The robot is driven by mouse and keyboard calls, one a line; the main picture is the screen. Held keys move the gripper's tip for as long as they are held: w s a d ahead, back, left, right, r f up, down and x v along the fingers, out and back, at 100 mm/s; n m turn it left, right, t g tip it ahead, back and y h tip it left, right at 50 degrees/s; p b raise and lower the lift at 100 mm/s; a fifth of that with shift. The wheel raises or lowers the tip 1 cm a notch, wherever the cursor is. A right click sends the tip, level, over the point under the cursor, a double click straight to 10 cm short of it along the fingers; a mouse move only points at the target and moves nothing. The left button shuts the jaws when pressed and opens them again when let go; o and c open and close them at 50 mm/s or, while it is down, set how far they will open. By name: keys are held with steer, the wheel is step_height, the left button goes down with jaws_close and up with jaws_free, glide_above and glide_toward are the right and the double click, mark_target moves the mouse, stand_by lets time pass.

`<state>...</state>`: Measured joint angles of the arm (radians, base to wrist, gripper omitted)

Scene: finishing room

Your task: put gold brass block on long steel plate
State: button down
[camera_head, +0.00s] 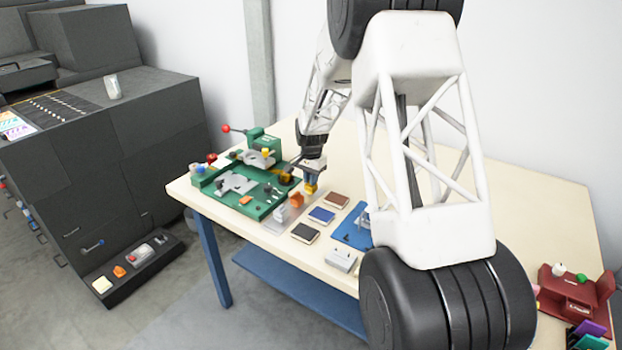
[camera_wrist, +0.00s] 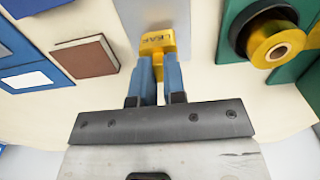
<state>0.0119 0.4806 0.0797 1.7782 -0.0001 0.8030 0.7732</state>
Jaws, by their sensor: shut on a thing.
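The gold brass block (camera_head: 311,188) is a small yellow block, with dark lettering on its face in the wrist view (camera_wrist: 158,43). My gripper (camera_head: 311,177) is shut on it; its blue fingers (camera_wrist: 157,64) pinch the block in the wrist view. The long steel plate (camera_head: 270,228) is a flat grey strip beside the green fixture. In the wrist view the plate (camera_wrist: 152,12) lies just beyond and under the block. I cannot tell whether the block touches the plate. An orange block (camera_head: 296,199) and a grey block (camera_head: 280,213) stand along the plate.
A green fixture (camera_head: 262,208) with a red-knobbed lever is left of the plate. Small notebook-like blocks, brown (camera_head: 336,200), blue (camera_head: 321,215) and dark (camera_head: 304,233), lie to its right. A gold-centred roll (camera_wrist: 272,42) is close right in the wrist view.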

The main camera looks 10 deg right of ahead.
steer(key=c, duration=1.2)
jaws_free()
step_height(320, 180, up, 12)
steer(key=shift+r, duration=0.15)
